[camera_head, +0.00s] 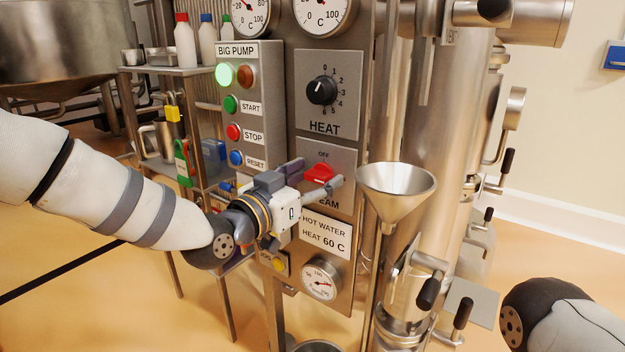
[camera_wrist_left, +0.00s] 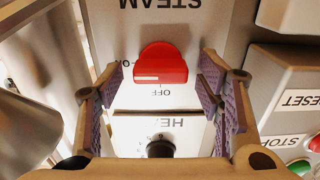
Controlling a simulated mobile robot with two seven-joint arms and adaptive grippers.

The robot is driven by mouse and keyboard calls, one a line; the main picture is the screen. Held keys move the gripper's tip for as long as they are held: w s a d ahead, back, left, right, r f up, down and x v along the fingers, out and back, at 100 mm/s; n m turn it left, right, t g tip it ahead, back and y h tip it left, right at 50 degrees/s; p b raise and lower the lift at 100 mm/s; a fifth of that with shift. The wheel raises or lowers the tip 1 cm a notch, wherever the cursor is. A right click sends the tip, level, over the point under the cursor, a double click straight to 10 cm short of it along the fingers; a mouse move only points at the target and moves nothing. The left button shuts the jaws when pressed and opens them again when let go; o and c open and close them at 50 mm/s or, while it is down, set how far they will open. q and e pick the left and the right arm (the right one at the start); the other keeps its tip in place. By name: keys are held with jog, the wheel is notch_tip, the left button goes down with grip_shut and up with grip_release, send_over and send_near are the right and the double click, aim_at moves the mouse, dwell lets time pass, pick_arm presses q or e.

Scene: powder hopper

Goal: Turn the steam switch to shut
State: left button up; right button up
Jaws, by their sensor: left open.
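The red steam switch (camera_head: 318,174) sits on the grey steam panel, under an OFF label and above the partly hidden word STEAM. In the left wrist view, which is upside down, the red switch (camera_wrist_left: 160,65) has its bar lying level, with a pale line on the half toward the ON lettering. My left gripper (camera_head: 309,178) is open in front of the panel. In the wrist view its two fingers (camera_wrist_left: 161,88) stand on either side of the switch, with a gap on each side. My right gripper is out of view; only part of my right arm shows at lower right.
The black HEAT knob (camera_head: 321,90) is above the switch. The BIG PUMP box (camera_head: 262,105) with its buttons stands close on the left. A metal funnel (camera_head: 396,185) stands just right of the panel. A gauge (camera_head: 320,280) is below.

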pick_arm(q)
jog(key=c, duration=1.2)
jog(key=shift+o, duration=0.2)
jog(key=n, duration=0.3)
jog(key=shift+a, duration=0.1)
jog(key=n, duration=0.3)
jog(key=shift+w+n, duration=0.1)
jog(key=shift+n, duration=0.3)
jog(key=n, duration=0.2)
jog(key=shift+f+n, duration=0.15)
jog(key=shift+n, duration=0.15)
jog(key=n+b, duration=0.1)
jog(key=n, duration=0.2)
jog(key=shift+a+f+n, duration=0.1)
jog(key=shift+n, duration=0.3)
jog(key=n+b, duration=0.1)
jog(key=n, duration=0.2)
jog(key=shift+n+b, duration=0.3)
jog(key=shift+n, duration=0.1)
jog(key=shift+o, duration=0.2)
jog(key=shift+n+b, duration=0.35)
jog(key=shift+n, duration=0.75)
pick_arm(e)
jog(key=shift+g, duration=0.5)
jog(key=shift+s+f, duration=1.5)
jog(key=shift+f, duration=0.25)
